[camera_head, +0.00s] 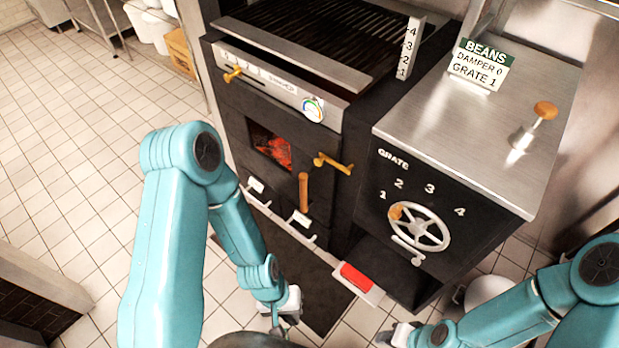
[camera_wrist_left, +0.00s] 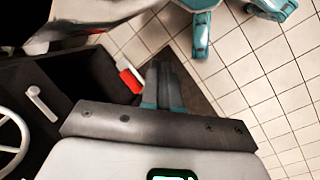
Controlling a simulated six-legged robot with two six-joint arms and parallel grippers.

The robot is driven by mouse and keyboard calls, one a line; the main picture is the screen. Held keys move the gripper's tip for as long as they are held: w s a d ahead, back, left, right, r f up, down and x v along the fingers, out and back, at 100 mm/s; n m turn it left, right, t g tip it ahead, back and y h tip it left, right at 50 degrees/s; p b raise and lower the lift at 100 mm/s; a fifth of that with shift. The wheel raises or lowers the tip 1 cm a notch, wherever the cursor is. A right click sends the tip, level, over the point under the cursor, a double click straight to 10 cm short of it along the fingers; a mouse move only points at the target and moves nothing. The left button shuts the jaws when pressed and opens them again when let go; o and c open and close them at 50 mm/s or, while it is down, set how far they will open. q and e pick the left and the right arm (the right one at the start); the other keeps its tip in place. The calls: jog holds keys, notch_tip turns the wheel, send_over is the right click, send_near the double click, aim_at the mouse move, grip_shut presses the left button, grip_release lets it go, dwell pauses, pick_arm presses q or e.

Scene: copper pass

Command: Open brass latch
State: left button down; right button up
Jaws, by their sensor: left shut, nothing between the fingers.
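The brass latch (camera_head: 333,163) is a short brass-coloured lever at the right side of the black oven front. Left of it, glowing embers show through the door window (camera_head: 270,148). A wooden handle (camera_head: 303,192) stands upright just below the latch. My left gripper (camera_head: 280,322) is low in front of the oven, well below the latch and apart from it. In the left wrist view its fingers (camera_wrist_left: 163,85) are together and empty; the latch is not seen there. My right gripper (camera_head: 388,338) is at the bottom edge, partly cut off, and its opening is unclear.
A grate handwheel (camera_head: 419,229) is on the cabinet at the right. A red pedal-like block (camera_head: 356,277) sticks out low between oven and cabinet; it also shows in the left wrist view (camera_wrist_left: 131,81). A sign (camera_head: 478,66) stands on the cabinet. Tiled floor (camera_head: 70,170) at left is clear.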

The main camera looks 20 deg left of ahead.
pick_arm(q)
notch_tip(320, 180, down, 8)
jog(key=d+n+g+h+b, duration=0.3)
jog(key=n+h+b, duration=0.1)
jog(key=n+b, duration=0.15)
jog(key=w+d+n+t+h+b, duration=0.2)
jog(key=w+n+t+h+b, duration=0.75)
jog(key=w, duration=0.75)
jog(key=w+a+r+n+t+y+b, duration=0.2)
jog(key=w+a+n+t, duration=0.3)
jog(key=a+t, duration=0.3)
jog(key=w+a+r+n+t+y+b, duration=0.2)
jog(key=w+a+n+t+y+b, duration=0.2)
jog(key=w+a+t, duration=0.3)
jog(key=a+t, duration=0.2)
jog(key=a, duration=0.1)
jog(key=shift+w+r+n, duration=0.35)
jog(key=shift+r+n, duration=0.05)
pick_arm(e)
notch_tip(320, 180, down, 23)
jog(key=shift+d, duration=0.15)
jog(key=shift+f, duration=0.1)
